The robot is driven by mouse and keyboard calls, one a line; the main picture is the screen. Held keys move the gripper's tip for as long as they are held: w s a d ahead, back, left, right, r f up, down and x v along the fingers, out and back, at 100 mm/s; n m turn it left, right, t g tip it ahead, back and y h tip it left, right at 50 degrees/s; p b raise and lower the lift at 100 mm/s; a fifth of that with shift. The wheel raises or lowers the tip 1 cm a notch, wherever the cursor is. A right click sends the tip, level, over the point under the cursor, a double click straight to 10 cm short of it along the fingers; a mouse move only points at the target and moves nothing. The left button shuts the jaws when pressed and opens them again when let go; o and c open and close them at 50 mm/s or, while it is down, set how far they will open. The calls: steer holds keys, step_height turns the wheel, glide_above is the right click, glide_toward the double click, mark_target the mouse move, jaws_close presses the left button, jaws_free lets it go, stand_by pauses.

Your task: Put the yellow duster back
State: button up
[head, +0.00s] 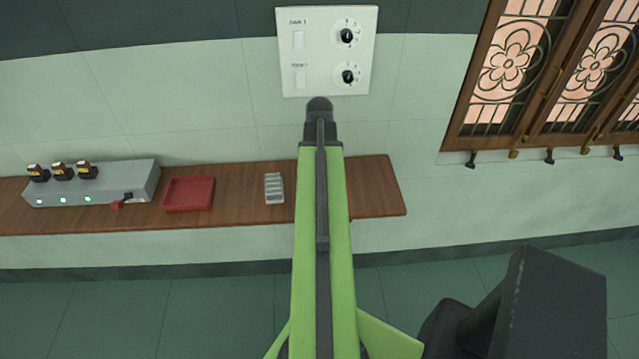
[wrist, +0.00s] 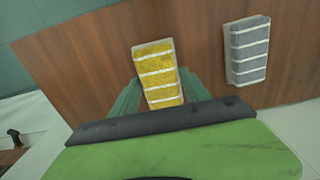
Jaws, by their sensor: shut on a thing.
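The yellow duster (wrist: 158,72), a block with white stripes across it, shows in the middle of the wrist view. My gripper (wrist: 158,88) is shut on it, with a teal finger at each side of its lower part. The duster is over or on the brown wooden shelf (wrist: 95,55); I cannot tell whether it touches the wood. In the head view my green arm hides the duster and the gripper.
A grey striped duster (wrist: 248,50) lies right of the yellow one; the head view shows it too (head: 274,188). Left of it on the shelf (head: 235,206) are a red tray (head: 188,193) and a grey unit (head: 130,181). A switch panel (head: 325,50) is on the wall.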

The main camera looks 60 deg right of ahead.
step_height(320, 180, down, 4)
steer(key=b, duration=0.2)
steer(key=shift+r+b, duration=0.1)
steer(key=shift+b, duration=0.3)
steer(key=shift+c, duration=0.6)
steer(key=shift+r, duration=0.25)
steer(key=o, duration=1.3)
steer(key=shift+w, duration=0.1)
step_height(320, 180, up, 12)
steer(key=p, duration=1.2)
steer(key=shift+r+p, duration=0.1)
steer(key=shift+p, duration=0.25)
